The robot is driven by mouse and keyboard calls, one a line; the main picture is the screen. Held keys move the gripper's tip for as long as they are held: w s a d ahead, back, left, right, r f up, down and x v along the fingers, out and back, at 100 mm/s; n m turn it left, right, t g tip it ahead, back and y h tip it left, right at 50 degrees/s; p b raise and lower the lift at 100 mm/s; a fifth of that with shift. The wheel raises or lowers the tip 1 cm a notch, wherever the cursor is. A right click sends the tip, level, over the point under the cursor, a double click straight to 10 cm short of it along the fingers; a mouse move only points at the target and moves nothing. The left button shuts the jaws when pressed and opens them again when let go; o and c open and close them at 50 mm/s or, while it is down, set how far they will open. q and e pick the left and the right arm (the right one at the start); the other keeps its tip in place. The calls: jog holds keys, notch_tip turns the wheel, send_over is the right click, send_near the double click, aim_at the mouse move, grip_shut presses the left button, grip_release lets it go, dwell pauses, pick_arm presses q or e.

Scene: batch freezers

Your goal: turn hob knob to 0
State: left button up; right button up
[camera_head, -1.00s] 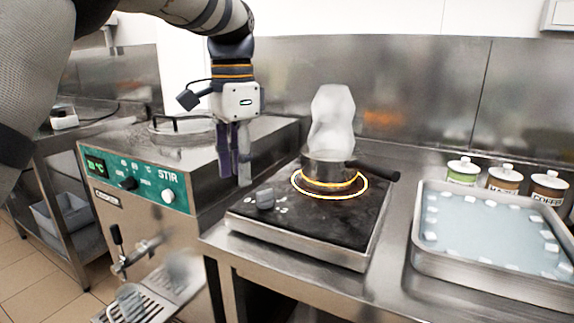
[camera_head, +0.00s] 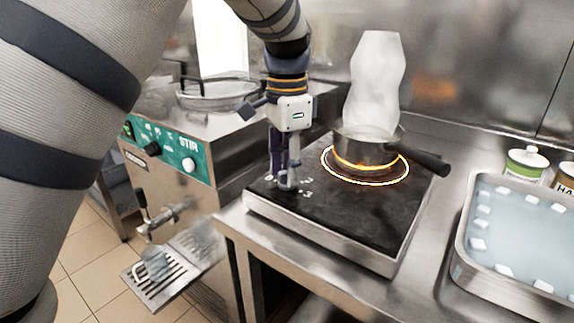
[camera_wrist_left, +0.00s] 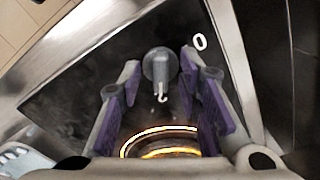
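The hob knob (camera_wrist_left: 160,65) is a small round grey knob near the edge of the black hob (camera_head: 345,215). In the left wrist view it stands between the two fingertips of my left gripper (camera_wrist_left: 160,60), with a gap on both sides. In the head view my left gripper (camera_head: 284,185) points down over the knob's corner of the hob, and its fingers largely hide the knob. A white 0 (camera_wrist_left: 200,42) is printed beside the knob, and another white digit shows near it. Where the knob points is unclear. My right gripper is in neither view.
A steaming pot (camera_head: 365,150) sits on the glowing ring (camera_head: 405,178), its black handle (camera_head: 425,160) pointing right. The stir machine (camera_head: 185,165) stands left of the hob. A metal tray (camera_head: 460,262) and jars (camera_head: 525,162) are at the right.

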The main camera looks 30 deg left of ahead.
pick_arm(q)
grip_shut()
jog(key=shift+n, duration=0.3)
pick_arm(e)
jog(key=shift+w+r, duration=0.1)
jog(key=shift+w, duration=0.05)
pick_arm(q)
jog(key=n, duration=0.6)
jog(key=shift+w+n, duration=0.1)
jog(key=shift+n, duration=0.3)
jog(key=n, duration=0.3)
jog(key=shift+n, duration=0.3)
jog(key=n, duration=1.2)
jog(key=shift+n, duration=0.3)
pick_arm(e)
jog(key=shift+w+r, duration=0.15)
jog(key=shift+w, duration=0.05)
pick_arm(q)
jog(key=shift+n, duration=0.3)
